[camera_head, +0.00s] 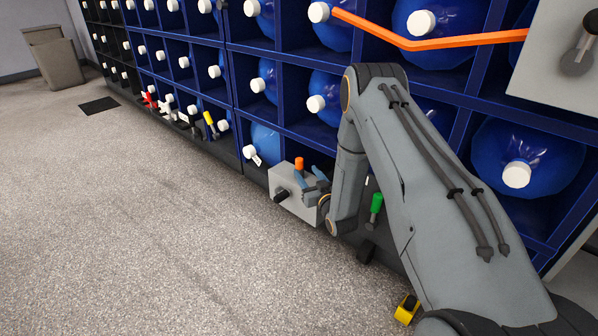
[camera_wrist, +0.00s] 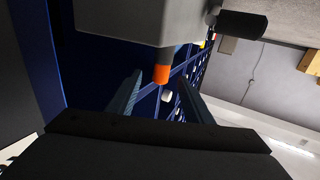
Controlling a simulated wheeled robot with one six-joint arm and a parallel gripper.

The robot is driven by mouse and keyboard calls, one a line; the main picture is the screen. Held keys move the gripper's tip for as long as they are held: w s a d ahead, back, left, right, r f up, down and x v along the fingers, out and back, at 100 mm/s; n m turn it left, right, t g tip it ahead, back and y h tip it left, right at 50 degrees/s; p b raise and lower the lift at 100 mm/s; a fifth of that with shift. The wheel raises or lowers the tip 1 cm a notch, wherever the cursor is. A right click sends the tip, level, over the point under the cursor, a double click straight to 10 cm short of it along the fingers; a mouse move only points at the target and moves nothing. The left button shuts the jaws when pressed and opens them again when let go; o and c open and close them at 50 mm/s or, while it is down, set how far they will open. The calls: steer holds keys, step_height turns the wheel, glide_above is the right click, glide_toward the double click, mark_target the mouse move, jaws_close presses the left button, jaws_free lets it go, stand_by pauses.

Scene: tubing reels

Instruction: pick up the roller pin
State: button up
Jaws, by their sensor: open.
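An orange-capped pin (camera_head: 299,163), which I take to be the roller pin, stands on a light grey box (camera_head: 288,190) at the foot of the blue rack. In the wrist view the orange cap (camera_wrist: 162,73) and its grey base jut from the box (camera_wrist: 140,18), which fills the top of that view. My gripper (camera_head: 316,180) is open and empty, just right of the pin in the head view. In the wrist view my gripper (camera_wrist: 158,84) has a finger on each side of the cap's line; no contact shows.
The blue rack (camera_head: 229,75) holds blue reels with white caps. A black knob (camera_head: 280,195) sticks out of the box. A green-handled item (camera_head: 376,206) and a yellow block (camera_head: 406,309) are near my arm. An orange bar (camera_head: 430,42) crosses the rack above.

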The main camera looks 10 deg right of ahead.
mark_target(301, 166)
steer(key=shift+w+a+r+b, duration=0.1)
steer(key=shift+w+a+b, duration=0.15)
steer(key=shift+w+b, duration=0.7)
steer(key=shift+w+a+b, duration=0.3)
steer(key=shift+w+b, duration=0.05)
steer(key=shift+w, duration=1.1)
steer(key=shift+w+a+r+b, duration=0.1)
steer(key=shift+w+a+b, duration=0.15)
steer(key=shift+w+b, duration=0.7)
steer(key=shift+w+p, duration=0.25)
steer(key=shift+p, duration=0.1)
jaws_close()
step_height(301, 166, up, 10)
steer(key=p, duration=0.4)
steer(key=shift+p, duration=0.3)
